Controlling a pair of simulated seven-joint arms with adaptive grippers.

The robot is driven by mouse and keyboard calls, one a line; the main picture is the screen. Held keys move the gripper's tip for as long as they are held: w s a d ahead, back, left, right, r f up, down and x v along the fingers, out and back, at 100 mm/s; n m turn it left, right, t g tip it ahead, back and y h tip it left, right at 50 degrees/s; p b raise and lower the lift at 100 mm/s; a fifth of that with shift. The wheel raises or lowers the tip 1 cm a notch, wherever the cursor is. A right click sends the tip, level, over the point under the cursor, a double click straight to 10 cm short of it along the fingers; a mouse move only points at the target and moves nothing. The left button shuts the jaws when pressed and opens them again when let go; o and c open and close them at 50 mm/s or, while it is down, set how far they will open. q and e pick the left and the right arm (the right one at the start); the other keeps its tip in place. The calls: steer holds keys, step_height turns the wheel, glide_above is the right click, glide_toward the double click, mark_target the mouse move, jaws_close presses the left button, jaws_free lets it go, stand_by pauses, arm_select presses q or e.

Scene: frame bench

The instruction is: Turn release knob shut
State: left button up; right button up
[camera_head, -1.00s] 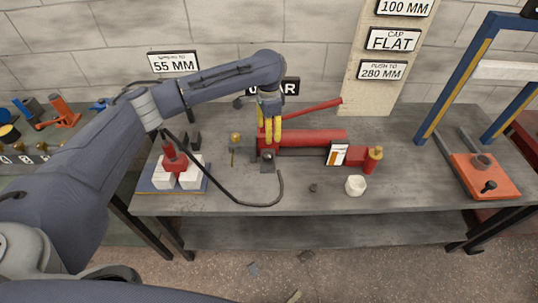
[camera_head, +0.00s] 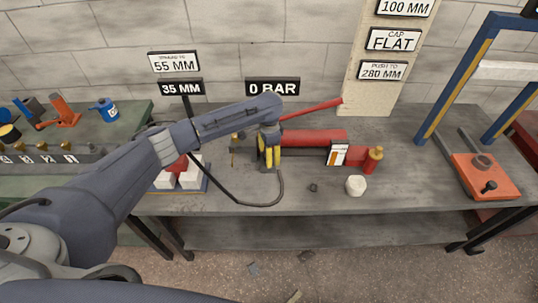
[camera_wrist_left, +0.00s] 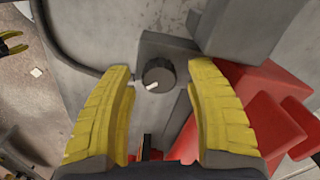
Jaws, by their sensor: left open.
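The release knob (camera_wrist_left: 158,75) is a round, dark knob with a white pointer mark toward the lower left in the left wrist view. It sits on a dark block (camera_wrist_left: 180,50) at the end of the red pump (camera_head: 312,138). My left gripper (camera_wrist_left: 165,85) is open, its yellow fingers on either side of the knob with gaps showing. In the head view the left gripper (camera_head: 268,163) points down at the pump's left end and hides the knob. A yellow and dark claw at the left wrist view's upper left edge may be my right gripper (camera_wrist_left: 10,43); its state is unclear.
A black hose (camera_head: 255,205) curves across the bench in front of the pump. A white cup-like piece (camera_head: 356,186) stands to the right. Signs read 0 BAR (camera_head: 272,87) and 35 MM (camera_head: 181,88).

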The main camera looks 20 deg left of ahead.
stand_by(0.3)
arm_select(q)
jaws_close()
stand_by(0.3)
steer(key=shift+m, duration=0.4)
steer(key=m, duration=0.3)
steer(key=shift+m, duration=0.4)
steer(key=shift+s+m, duration=0.15)
steer(key=shift+m, duration=1.75)
steer(key=shift+d+m, duration=0.1)
steer(key=shift+m, duration=0.2)
